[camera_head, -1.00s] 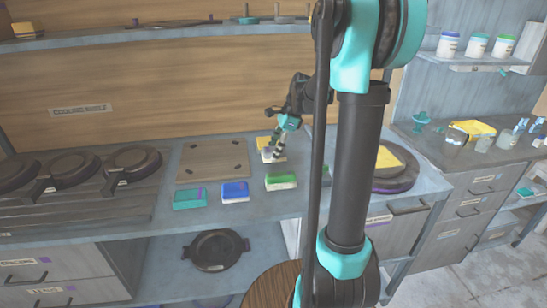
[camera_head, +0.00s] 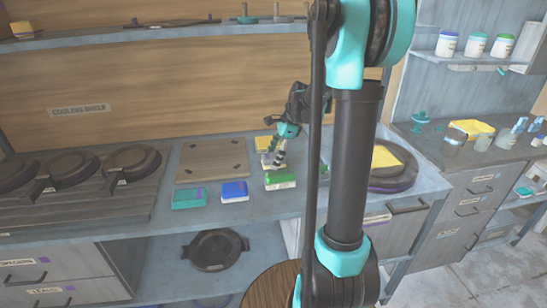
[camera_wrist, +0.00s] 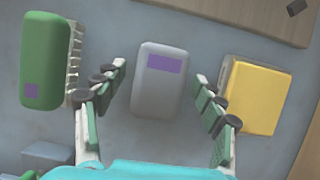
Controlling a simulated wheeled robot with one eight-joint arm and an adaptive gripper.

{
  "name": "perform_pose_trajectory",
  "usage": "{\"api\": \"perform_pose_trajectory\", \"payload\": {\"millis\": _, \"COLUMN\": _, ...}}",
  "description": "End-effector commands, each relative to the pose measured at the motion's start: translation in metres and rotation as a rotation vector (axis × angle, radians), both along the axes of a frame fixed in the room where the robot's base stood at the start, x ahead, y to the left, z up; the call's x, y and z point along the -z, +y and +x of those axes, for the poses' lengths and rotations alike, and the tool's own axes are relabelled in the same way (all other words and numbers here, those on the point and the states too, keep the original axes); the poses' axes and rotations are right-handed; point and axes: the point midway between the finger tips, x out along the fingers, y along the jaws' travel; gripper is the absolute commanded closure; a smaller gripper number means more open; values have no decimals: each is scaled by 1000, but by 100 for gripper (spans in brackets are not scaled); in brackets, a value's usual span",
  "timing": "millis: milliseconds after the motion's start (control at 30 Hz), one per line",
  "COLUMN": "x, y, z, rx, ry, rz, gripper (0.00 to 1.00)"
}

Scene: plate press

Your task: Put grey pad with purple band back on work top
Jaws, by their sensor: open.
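The grey pad with the purple band (camera_wrist: 158,92) lies on the work top (camera_head: 322,205), centred in the wrist view. Its purple band is near the upper end of its face. My gripper (camera_wrist: 160,75) is open, with one finger on each side of the pad and a visible gap on both sides. In the head view my gripper (camera_head: 277,162) hangs over the row of pads and partly hides the grey pad (camera_head: 266,160).
A green pad (camera_wrist: 46,62) with bristles lies left of the grey one, a yellow pad (camera_wrist: 258,95) right. Teal (camera_head: 189,198) and blue (camera_head: 235,191) pads lie further left in the head view. A brown board (camera_head: 212,161) lies behind them.

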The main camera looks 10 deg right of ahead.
Motion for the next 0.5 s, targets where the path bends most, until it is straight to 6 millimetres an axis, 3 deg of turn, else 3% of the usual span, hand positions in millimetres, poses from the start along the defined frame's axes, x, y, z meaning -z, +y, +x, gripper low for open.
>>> {"api": "perform_pose_trajectory", "payload": {"millis": 267, "x": -14, "y": -5, "z": 0, "rx": 1, "ry": -1, "rz": 0, "gripper": 30}}
{"api": "perform_pose_trajectory", "payload": {"millis": 500, "x": -59, "y": -24, "z": 0, "rx": 2, "ry": 0, "rz": 0, "gripper": 30}}
